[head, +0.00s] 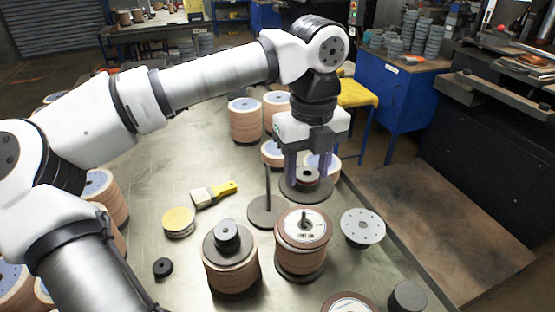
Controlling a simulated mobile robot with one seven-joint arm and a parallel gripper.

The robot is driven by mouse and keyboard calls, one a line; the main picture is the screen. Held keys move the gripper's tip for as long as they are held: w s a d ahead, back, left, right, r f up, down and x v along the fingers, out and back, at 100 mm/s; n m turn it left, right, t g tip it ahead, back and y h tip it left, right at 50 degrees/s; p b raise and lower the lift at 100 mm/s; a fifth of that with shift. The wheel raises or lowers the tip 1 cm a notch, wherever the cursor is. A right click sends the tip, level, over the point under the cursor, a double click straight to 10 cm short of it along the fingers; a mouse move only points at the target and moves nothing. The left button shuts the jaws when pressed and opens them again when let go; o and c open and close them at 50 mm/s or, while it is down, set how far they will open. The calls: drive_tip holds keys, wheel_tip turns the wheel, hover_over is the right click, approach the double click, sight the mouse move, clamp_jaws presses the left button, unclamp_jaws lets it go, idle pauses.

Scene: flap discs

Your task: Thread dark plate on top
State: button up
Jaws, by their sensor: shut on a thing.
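My gripper (306,172) points straight down right of the middle of the table, its purple fingers shut around the raised hub of a dark round plate (312,192). I cannot tell whether the plate touches the table or hangs just above it. Left of it an empty upright thin rod (268,183) stands on a dark round base. In front is a stack of brown flap discs (303,252) with a white label on top and a short spindle tip showing at its centre. To its left, another brown stack (231,272) is topped by a dark plate with a black hub.
A pale plate with holes (362,227) lies right of the labelled stack, near the table edge. A yellow-handled brush (214,194), a yellow disc pile (178,221) and a black ring (163,267) lie left. Disc stacks (245,122) stand behind my gripper. The metal table (200,165) is bare left of centre.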

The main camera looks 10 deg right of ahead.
sight(304, 212)
drive_tip(key=shift+s+f+b, duration=0.2)
drive_tip(key=shift+f+b, duration=0.25)
drive_tip(key=shift+f, duration=0.3)
drive_tip(key=shift+w+f+b, duration=0.1)
drive_tip(key=shift+f+b, duration=1)
drive_tip(key=shift+f, duration=0.85)
drive_tip(key=shift+f+b, duration=1.6)
drive_tip(key=shift+b, duration=0.1)
drive_tip(key=shift+f+b, duration=1.1)
drive_tip(key=shift+f, duration=0.15)
drive_tip(key=o, duration=1.4)
drive_tip(key=shift+c, duration=0.2)
wheel_tip(304, 212, up, 14)
drive_tip(key=shift+b, duration=0.4)
